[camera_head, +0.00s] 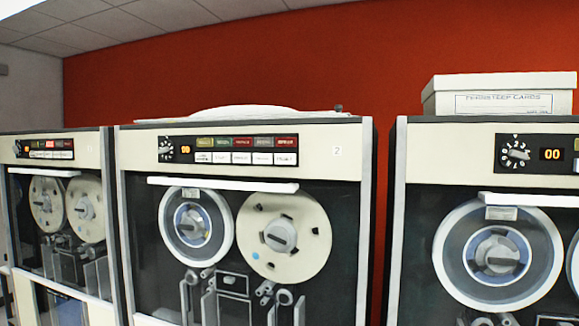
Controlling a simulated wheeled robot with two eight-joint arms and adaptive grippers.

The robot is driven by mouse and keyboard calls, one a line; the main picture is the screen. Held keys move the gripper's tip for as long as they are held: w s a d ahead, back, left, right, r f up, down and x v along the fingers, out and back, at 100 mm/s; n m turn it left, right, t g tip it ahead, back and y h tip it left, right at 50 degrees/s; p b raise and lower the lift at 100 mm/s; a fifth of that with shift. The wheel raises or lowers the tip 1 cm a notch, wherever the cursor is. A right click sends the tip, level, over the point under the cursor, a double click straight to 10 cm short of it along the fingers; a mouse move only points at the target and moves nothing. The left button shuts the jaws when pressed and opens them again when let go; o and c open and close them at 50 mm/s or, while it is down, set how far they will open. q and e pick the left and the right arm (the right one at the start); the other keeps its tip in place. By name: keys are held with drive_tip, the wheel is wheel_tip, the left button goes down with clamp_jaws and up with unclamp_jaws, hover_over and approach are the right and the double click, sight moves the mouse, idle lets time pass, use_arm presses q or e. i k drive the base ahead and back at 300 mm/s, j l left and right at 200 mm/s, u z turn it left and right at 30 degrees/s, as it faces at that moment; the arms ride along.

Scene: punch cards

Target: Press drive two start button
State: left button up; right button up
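The tape drive marked "2" (337,152) stands in the middle of the head view. Its control panel (228,150) is on the cream band near the top. The panel has a black rotary dial (166,149), an orange "00" display (186,150), a row of coloured lamps or buttons (248,142) and a row of white buttons (245,158) below it. The labels are too small to read, so I cannot tell which one is the start button. Neither of my grippers is in view, and nothing touches the panel.
A tape drive (52,139) stands at left and another (455,150) at right, close in front. Drive two's white handle bar (222,185) runs below its panel, above two reels (285,237). A box of cards (500,95) sits on the right drive. A red wall is behind.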

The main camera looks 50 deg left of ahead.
sight(218, 157)
drive_tip(key=k+u, duration=0.15)
drive_tip(key=u, duration=2)
